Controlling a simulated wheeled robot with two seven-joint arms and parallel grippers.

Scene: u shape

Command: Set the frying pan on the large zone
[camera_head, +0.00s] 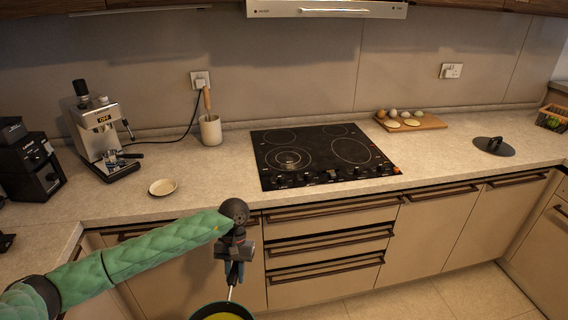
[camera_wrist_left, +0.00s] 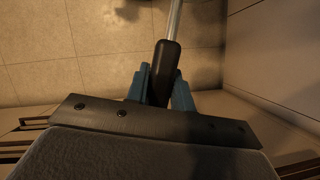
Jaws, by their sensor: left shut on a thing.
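My left gripper (camera_head: 234,272) is in front of the drawers, below counter height, and is shut on the handle of the frying pan (camera_head: 222,311). The pan shows only in part at the bottom edge of the head view, dark-rimmed with a yellow-green inside. In the left wrist view the black handle (camera_wrist_left: 163,72) sits between the blue fingers (camera_wrist_left: 160,88), with the metal shaft running up out of frame. The black cooktop (camera_head: 322,155) has several ring-marked zones of different sizes; a large ring (camera_head: 351,151) lies on its right and a ring with a bright inner circle (camera_head: 288,159) at front left. My right gripper is not in view.
A small round dish (camera_head: 162,187) and a coffee machine (camera_head: 101,135) stand left of the cooktop, with a utensil crock (camera_head: 211,130) behind. A board with eggs (camera_head: 411,122) and a dark lid (camera_head: 494,147) lie to the right. The counter edge and drawer handles (camera_head: 330,208) are close to my gripper.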

